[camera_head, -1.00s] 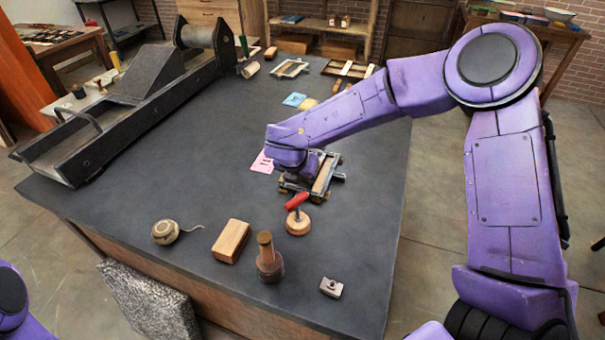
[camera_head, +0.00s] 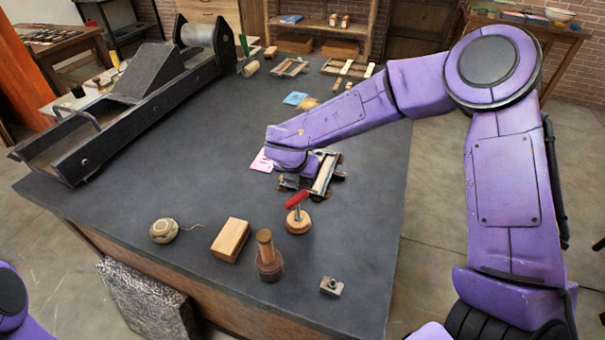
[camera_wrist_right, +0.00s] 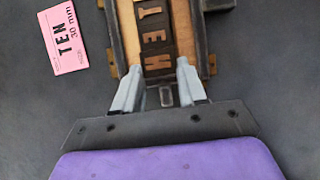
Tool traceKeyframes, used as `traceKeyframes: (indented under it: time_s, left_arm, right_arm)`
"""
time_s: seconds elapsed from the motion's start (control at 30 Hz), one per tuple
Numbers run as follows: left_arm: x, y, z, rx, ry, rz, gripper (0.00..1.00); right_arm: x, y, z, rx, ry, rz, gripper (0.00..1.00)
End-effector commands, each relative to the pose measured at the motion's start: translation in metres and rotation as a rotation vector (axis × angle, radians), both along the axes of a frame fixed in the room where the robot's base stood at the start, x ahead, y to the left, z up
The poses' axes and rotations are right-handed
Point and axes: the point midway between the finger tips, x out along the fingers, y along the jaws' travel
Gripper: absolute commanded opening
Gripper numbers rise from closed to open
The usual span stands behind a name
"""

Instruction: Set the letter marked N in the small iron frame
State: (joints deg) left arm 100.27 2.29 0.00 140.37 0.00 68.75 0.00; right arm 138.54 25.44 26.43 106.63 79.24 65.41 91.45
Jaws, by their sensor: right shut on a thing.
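The small iron frame (camera_wrist_right: 115,25) lies on the dark bench with wooden strips along its sides; it also shows in the head view (camera_head: 323,175). In the wrist view a column of dark letter blocks (camera_wrist_right: 154,36) stands between the strips. My right gripper (camera_wrist_right: 159,68) is over the frame's near end. Its fingers are shut on the nearest letter block (camera_wrist_right: 157,63), whose mark looks like an N or an H. This block is in line with the others and close to them; I cannot tell whether it rests on the bed. My left gripper is out of view.
A pink card (camera_wrist_right: 66,39) reading "TEN 30 mm" lies left of the frame. A large press (camera_head: 130,105) stands left.

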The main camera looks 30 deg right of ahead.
Motion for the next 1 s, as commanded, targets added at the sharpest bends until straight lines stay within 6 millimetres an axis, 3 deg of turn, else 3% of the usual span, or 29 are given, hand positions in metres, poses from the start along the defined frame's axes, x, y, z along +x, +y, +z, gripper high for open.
traceKeyframes:
  time_s: [0.77,0.8,0.87,1.0]
  left_arm:
    - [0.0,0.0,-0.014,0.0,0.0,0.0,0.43]
    - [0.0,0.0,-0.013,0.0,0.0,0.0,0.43]
    - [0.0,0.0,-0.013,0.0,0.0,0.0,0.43]
    - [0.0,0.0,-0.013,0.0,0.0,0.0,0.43]
  right_arm:
    - [0.0,0.0,-0.015,0.001,0.001,0.0,0.1]
    - [0.0,0.0,-0.014,0.0,0.0,0.0,0.51]
    - [0.0,0.0,-0.014,0.0,0.0,0.0,0.7]
    - [0.0,0.0,-0.014,0.0,0.0,0.0,0.71]
